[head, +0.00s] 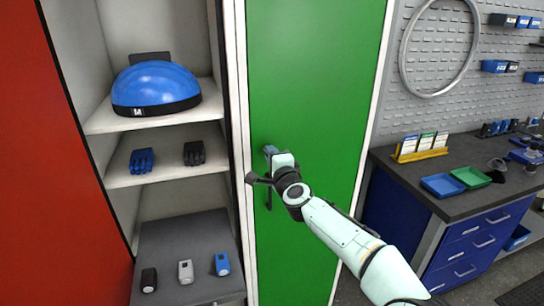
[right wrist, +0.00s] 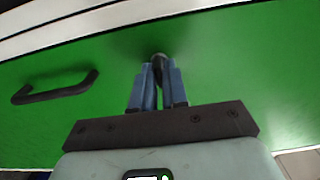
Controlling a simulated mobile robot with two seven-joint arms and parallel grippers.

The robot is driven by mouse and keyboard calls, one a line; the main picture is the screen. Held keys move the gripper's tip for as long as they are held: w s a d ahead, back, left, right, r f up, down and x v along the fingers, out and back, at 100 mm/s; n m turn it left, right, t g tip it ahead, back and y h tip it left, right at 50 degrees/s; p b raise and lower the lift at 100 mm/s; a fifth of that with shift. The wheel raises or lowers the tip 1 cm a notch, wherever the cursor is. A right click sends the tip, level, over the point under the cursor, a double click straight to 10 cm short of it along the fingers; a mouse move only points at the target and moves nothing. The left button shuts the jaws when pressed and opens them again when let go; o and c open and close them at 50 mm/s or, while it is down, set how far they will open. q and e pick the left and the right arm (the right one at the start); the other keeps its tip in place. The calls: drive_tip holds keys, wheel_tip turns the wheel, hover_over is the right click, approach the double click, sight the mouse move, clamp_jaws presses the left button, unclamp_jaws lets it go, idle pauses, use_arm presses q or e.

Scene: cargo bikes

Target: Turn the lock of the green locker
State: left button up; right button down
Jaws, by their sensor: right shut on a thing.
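The green locker (head: 312,85) has a closed green door in the middle of the head view. Its dark lock (right wrist: 159,62) shows in the right wrist view between the fingertips of my right gripper (right wrist: 158,72). The right gripper (head: 270,151) is shut on the lock, its blue fingers pointing at the door. In the head view the lock is hidden behind the gripper. A black door handle (right wrist: 55,88) sits to the left of the fingers in the right wrist view, and part of it shows below the gripper in the head view. My left gripper is not in view.
An open shelf (head: 165,178) left of the locker holds a blue helmet (head: 156,85), gloves (head: 142,161) and small devices (head: 186,271). A red door (head: 50,190) is at far left. A workbench (head: 440,200) with trays stands at right.

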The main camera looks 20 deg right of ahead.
drive_tip(key=c, duration=1.2)
unclamp_jaws()
drive_tip(key=shift+c, duration=0.2)
use_arm(q)
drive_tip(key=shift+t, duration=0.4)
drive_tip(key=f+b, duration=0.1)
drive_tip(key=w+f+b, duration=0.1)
drive_tip(key=b, duration=0.1)
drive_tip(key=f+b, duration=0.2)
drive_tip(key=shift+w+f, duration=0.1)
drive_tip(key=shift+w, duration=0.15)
use_arm(e)
drive_tip(key=s, duration=1.3)
drive_tip(key=shift+s+d, duration=0.2)
